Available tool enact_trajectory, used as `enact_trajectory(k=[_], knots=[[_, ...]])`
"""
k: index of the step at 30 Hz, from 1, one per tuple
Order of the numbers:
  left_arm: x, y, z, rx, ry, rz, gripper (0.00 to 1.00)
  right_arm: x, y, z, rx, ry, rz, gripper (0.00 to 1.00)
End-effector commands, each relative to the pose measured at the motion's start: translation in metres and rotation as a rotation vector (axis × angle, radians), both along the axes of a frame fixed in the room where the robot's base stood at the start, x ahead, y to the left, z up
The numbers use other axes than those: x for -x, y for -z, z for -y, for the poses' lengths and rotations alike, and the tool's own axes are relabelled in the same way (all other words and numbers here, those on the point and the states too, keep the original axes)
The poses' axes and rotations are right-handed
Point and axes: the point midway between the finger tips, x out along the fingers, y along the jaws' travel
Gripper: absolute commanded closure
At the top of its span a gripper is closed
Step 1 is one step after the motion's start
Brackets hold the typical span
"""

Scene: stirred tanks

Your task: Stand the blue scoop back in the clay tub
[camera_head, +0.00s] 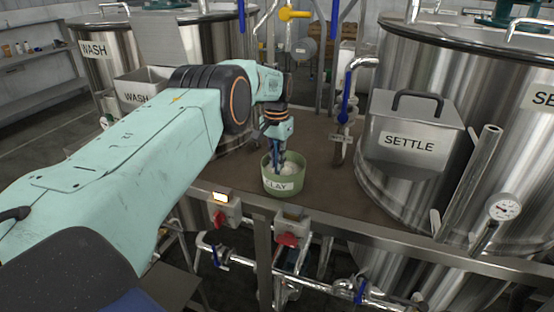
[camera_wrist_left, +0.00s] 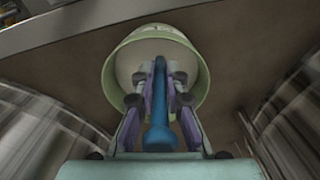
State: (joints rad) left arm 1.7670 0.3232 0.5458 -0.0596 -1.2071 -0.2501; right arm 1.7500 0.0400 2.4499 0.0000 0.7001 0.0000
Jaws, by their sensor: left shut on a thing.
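The clay tub (camera_head: 282,184) is a round green tub with a CLAY label and pale contents, standing on the brown platform. It also shows in the left wrist view (camera_wrist_left: 202,72). My left gripper (camera_head: 277,158) reaches down over the tub with its fingertips at the tub's mouth. In the left wrist view the gripper (camera_wrist_left: 160,95) is shut on the blue scoop (camera_wrist_left: 159,137), whose handle runs between the fingers toward the tub. My right gripper is not in view.
The SETTLE tank (camera_head: 400,190) stands right of the tub, with a metal SETTLE box (camera_head: 408,135) on its side. The WASH tank (camera_head: 105,65) is at the back left. Switch boxes with red handles (camera_head: 287,238) sit along the platform's front edge. Bare platform lies right of the tub.

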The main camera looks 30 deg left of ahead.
Motion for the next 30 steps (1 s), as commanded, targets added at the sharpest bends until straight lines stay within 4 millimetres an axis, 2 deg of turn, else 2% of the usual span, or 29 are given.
enact_trajectory(k=[11, 12, 21, 30], knots=[[-0.0001, 0.0074, -0.0001, 0.000, 0.000, 0.000, 1.00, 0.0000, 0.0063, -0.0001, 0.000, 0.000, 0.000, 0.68], [0.0000, 0.0072, -0.0001, 0.000, 0.000, 0.000, 0.86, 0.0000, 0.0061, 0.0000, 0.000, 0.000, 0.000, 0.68], [0.0000, 0.0065, -0.0001, 0.000, 0.000, 0.000, 0.62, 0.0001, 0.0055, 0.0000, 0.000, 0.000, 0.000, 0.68], [0.0000, 0.0054, -0.0001, 0.000, 0.000, 0.000, 0.62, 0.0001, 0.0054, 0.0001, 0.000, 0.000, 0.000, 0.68]])
